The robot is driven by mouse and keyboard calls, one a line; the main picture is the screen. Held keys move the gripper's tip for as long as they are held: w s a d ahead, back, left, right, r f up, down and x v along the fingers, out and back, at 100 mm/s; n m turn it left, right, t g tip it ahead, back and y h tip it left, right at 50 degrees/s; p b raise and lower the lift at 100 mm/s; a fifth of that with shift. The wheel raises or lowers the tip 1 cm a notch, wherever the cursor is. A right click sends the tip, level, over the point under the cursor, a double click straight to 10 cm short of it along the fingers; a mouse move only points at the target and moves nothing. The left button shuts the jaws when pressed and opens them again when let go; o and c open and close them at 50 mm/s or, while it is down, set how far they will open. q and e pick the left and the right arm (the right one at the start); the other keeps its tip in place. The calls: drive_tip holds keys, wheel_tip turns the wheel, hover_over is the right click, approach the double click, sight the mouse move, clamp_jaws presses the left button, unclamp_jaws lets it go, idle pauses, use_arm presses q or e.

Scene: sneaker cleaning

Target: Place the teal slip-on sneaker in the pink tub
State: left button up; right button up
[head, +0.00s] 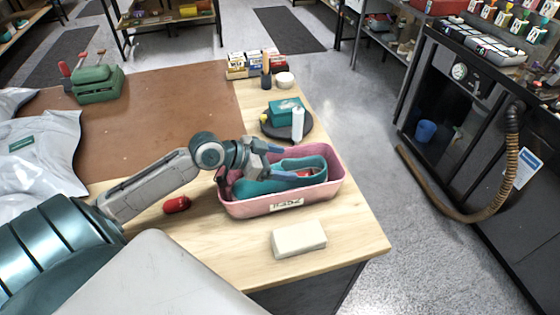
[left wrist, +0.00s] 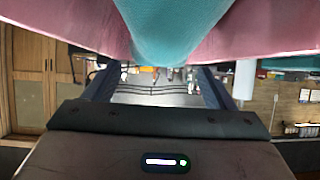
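The teal slip-on sneaker (head: 258,187) is inside the pink tub (head: 330,191) on the wooden table, its opening facing up with some red showing inside. My left gripper (head: 290,163) is over the tub, with its blue fingers spread apart at the sneaker. In the left wrist view the teal sneaker (left wrist: 175,25) fills the top middle, with the pink tub (left wrist: 75,30) on both sides of it. The two fingers (left wrist: 158,85) stand apart there with a clear gap between them. My right gripper is not in view.
A cream block (head: 299,239) lies in front of the tub and a red object (head: 176,204) lies left of it. A dark round tray (head: 270,131) with a teal box (head: 285,110) and a white bottle (head: 298,124) stands behind. The table's right edge is close to the tub.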

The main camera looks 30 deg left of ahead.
use_arm(q)
drive_tip(key=shift+o, duration=0.4)
drive_tip(key=shift+f, duration=0.2)
drive_tip(key=shift+r, duration=0.1)
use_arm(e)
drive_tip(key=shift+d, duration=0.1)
use_arm(q)
drive_tip(key=shift+r+p, duration=0.8)
drive_tip(key=shift+r, duration=0.05)
drive_tip(key=shift+s+a+f+b, duration=0.15)
drive_tip(key=shift+a+f+b, duration=0.1)
drive_tip(key=shift+b, duration=0.05)
drive_tip(key=shift+v, duration=2.15)
drive_tip(key=p+v, duration=0.7)
drive_tip(key=p, duration=0.3)
drive_tip(key=shift+p, duration=0.35)
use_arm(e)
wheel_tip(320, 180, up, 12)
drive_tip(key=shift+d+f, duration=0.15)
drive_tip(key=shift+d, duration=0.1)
use_arm(q)
drive_tip(key=shift+s+d+r, duration=0.1)
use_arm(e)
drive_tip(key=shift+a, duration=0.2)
